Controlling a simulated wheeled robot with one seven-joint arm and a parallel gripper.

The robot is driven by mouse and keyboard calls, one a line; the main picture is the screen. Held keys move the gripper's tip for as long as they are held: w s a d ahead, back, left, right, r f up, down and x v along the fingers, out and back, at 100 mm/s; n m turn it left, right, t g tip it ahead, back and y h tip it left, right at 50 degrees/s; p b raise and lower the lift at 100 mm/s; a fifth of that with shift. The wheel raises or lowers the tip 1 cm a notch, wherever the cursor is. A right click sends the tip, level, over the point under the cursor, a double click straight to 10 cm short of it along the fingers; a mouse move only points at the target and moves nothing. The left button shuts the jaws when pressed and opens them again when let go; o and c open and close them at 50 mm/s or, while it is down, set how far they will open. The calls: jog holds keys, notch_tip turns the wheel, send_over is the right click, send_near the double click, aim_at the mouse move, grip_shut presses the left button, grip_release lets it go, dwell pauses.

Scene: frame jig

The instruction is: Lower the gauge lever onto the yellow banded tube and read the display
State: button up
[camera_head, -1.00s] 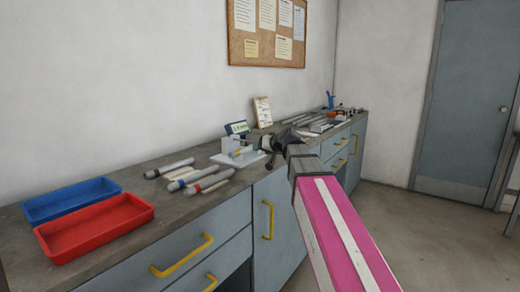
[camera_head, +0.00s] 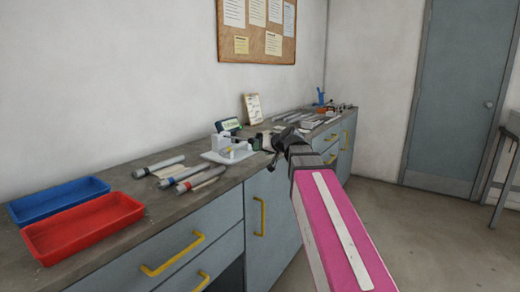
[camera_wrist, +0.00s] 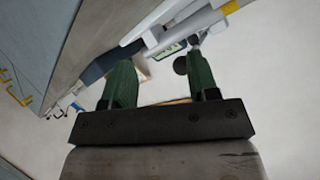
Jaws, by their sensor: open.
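The white gauge jig (camera_head: 217,157) stands on the bench, with a small display (camera_head: 229,125) behind it. A tube with a yellow band (camera_head: 229,154) lies in the jig; a yellow band also shows at the top right of the wrist view (camera_wrist: 230,7). My gripper (camera_head: 262,143) is just right of the jig. In the wrist view my gripper (camera_wrist: 161,72) has its two green fingers wide apart, with nothing held between them. Pale jig parts and a dark round knob (camera_wrist: 181,65) lie beyond the fingers. I cannot tell the lever's exact position.
Several banded grey tubes (camera_head: 158,166) lie on the bench left of the jig. A red tray (camera_head: 82,228) and a blue tray (camera_head: 58,197) sit at the left end. A small card stand (camera_head: 253,108) and assorted tools (camera_head: 322,117) are farther along.

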jog(key=s+d, duration=0.2)
jog(key=shift+s+d, duration=0.1)
jog(key=shift+s, duration=0.25)
dwell(0.5)
jog(key=v, duration=1)
jog(key=shift+s+d+r, duration=0.15)
jog(key=shift+s+r, duration=0.05)
jog(key=shift+s, duration=0.1)
jog(key=s+f+g+h, duration=0.2)
jog(key=s+f+g, duration=0.1)
jog(key=f, duration=1.2)
jog(key=s+d+f+m+g+h, duration=0.1)
jog(key=s+f+g+h, duration=0.2)
jog(key=f, duration=1.2)
jog(key=s+f+m+g+h, duration=0.1)
jog(key=s+f+g, duration=0.3)
jog(key=f, duration=1.2)
jog(key=shift+s+d+h, duration=0.25)
jog(key=shift+h, duration=0.65)
